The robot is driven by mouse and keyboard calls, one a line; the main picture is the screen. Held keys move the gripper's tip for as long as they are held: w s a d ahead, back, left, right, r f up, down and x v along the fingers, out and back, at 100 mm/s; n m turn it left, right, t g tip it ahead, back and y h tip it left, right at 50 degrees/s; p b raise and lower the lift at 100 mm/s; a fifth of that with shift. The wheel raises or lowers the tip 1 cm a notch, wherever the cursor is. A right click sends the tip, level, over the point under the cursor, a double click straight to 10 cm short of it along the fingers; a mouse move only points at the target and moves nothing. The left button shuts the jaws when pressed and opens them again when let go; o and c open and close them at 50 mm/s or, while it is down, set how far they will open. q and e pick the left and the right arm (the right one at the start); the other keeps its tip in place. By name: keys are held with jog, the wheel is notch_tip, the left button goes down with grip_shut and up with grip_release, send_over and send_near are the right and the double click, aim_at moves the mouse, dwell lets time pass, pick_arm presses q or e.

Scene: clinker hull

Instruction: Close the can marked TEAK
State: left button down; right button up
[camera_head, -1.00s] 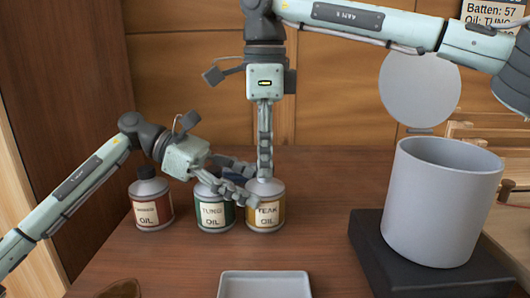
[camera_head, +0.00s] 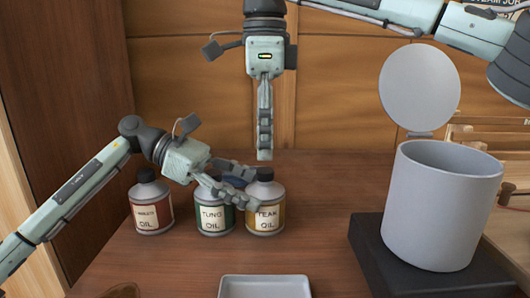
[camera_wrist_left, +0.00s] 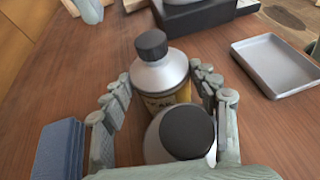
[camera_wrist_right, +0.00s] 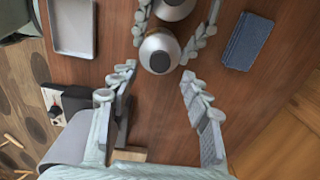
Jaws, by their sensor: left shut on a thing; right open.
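The TEAK can (camera_head: 265,215), yellow with a grey top, stands upright at the right end of a row of cans. A dark cap (camera_head: 265,174) sits on its neck; it also shows in the left wrist view (camera_wrist_left: 151,43) and the right wrist view (camera_wrist_right: 160,61). My left gripper (camera_head: 248,198) is shut on the can's body, one finger on each side. My right gripper (camera_head: 264,156) points straight down just above the cap, open and empty, apart from it.
The TUNG can (camera_head: 214,219) stands close left of TEAK, and a red-labelled can (camera_head: 151,212) is further left. A grey tray (camera_head: 264,279) is in front. A large grey bin (camera_head: 440,210) with a raised lid stands right on a black base (camera_head: 372,250).

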jog(key=shift+o, duration=0.4)
jog(key=o, duration=0.5)
jog(key=shift+r, duration=0.15)
jog(key=shift+r, duration=3.95)
pick_arm(q)
jog(key=shift+c, duration=1.9)
grip_release()
